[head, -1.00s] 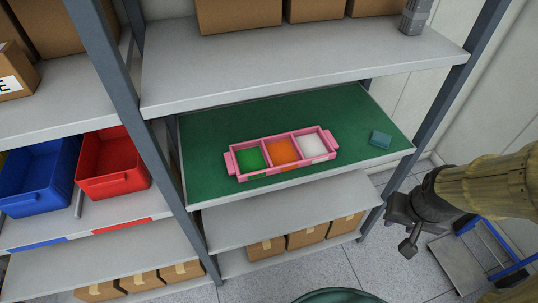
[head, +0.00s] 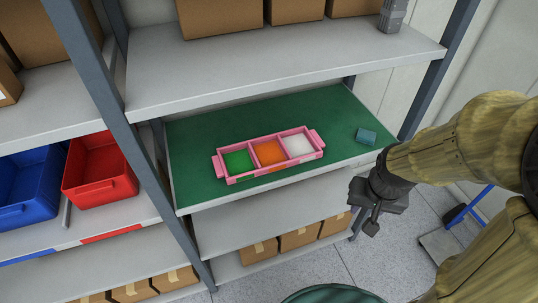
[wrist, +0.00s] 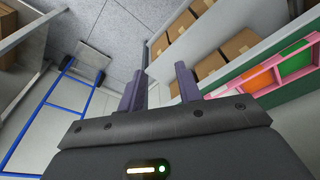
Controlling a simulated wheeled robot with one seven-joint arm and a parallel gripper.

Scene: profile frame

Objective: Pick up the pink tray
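The pink tray (head: 267,170) lies on the green-topped shelf (head: 200,135) in the head view. It has three compartments, with green, orange and white contents from left to right, and a handle at each end. In the wrist view part of the tray (wrist: 276,62) shows at the right edge. My gripper (head: 371,222) is at the right of the shelf, in front of and below the green surface, apart from the tray. In the wrist view its two dark fingers (wrist: 157,88) stand apart with nothing between them.
A small teal block (head: 366,136) lies on the green shelf right of the tray. Shelf uprights (head: 128,125) flank the shelf, and another shelf (head: 290,55) with boxes is above. Red (head: 97,172) and blue (head: 28,188) bins stand left. A blue-framed cart (wrist: 66,115) is on the floor.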

